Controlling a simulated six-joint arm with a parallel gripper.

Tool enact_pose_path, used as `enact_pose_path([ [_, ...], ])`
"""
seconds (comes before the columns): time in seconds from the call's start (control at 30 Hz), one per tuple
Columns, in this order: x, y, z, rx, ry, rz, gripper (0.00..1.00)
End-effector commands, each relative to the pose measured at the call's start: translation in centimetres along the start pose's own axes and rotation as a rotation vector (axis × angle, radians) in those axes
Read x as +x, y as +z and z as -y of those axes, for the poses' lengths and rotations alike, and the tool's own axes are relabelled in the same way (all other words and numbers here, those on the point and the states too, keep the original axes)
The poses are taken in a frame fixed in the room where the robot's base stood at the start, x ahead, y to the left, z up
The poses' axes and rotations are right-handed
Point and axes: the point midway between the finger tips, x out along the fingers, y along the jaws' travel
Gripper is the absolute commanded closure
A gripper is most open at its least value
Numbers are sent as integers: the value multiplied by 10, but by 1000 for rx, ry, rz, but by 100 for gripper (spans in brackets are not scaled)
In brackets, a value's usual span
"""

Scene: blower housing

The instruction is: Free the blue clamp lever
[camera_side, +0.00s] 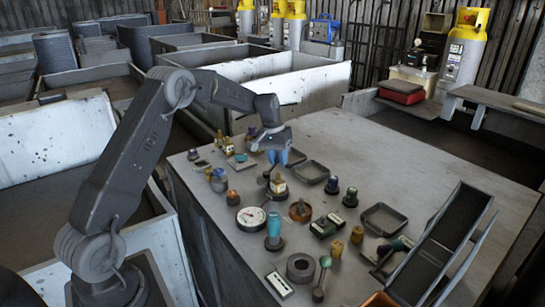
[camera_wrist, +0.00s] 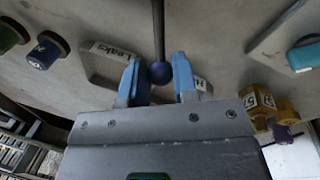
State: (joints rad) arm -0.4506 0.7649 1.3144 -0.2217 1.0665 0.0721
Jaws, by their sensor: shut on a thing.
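The blue clamp lever shows in the wrist view as a dark blue ball knob (camera_wrist: 159,73) on a thin dark rod that runs up out of the picture. My gripper (camera_wrist: 157,60) has its two light blue fingers on either side of the knob and is shut on it. In the side view my gripper (camera_side: 277,157) points down over the far left part of the table. The lever cannot be made out there, as the fingers and small parts around them hide it. The lever's base is out of the wrist view.
A tray labelled "Leaks" (camera_wrist: 100,74) lies left of the fingers. Yellow parts (camera_wrist: 257,102) stand at the right. In the side view, a round gauge (camera_side: 252,217), a dark tray (camera_side: 384,220) and several knobs crowd the table (camera_side: 400,160). The table's far right is clear.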

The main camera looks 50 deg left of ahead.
Motion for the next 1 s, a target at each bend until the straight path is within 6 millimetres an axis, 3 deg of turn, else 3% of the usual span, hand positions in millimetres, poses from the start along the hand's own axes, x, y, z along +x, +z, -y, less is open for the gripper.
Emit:
enact_pose_path([
  [0.4, 4, 3, -16, 244, -1, 47, 100],
  [1.0, 4, 5, -20, 304, -1, 60, 100],
])
